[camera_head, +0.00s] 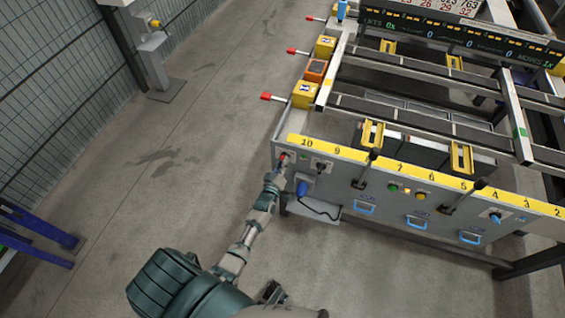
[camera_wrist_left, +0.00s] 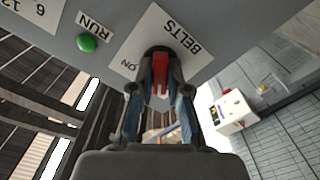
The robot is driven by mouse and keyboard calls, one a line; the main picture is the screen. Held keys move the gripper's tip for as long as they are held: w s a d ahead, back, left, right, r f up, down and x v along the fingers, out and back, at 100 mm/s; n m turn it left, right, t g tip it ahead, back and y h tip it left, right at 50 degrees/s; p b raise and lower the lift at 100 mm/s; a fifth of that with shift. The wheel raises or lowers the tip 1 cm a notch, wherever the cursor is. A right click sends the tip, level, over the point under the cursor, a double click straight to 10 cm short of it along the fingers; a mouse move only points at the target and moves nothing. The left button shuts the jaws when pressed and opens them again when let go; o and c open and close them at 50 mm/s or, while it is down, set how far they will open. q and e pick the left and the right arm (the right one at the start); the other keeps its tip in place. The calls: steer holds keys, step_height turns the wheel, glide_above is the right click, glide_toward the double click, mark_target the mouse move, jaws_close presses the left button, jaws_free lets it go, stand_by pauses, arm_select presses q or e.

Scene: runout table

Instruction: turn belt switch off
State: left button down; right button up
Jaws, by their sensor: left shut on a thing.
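The belt switch is a red lever (camera_wrist_left: 160,70) in a dark round mount on a white plate lettered BELTS, with ON printed beside it. In the head view its red part (camera_head: 283,157) shows at the left end of the grey front panel (camera_head: 335,185). My left gripper (camera_wrist_left: 158,85) is shut on the red lever, one finger on each side. In the head view the left gripper (camera_head: 277,173) reaches the panel from below. A dark part of mine (camera_head: 270,292) at the bottom edge may be the right gripper; its jaws cannot be made out.
A green RUN button (camera_wrist_left: 87,43) sits beside the BELTS plate. A black knob (camera_head: 320,167), black levers (camera_head: 366,168) and blue handles (camera_head: 365,207) line the panel. Red-tipped handles (camera_head: 267,97) stick out from the table's left side.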

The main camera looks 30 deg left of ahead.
arm_select(q)
steer(key=shift+s+d+f+n, duration=0.2)
steer(key=shift+f+n, duration=0.25)
steer(key=shift+n, duration=0.15)
arm_select(e)
steer(key=shift+f, duration=0.25)
arm_select(q)
steer(key=c, duration=1.1)
jaws_free()
steer(key=shift+c, duration=0.2)
steer(key=shift+w+a+r, duration=0.1)
steer(key=shift+w+r, duration=0.05)
steer(key=v, duration=1.2)
steer(key=shift+a, duration=0.1)
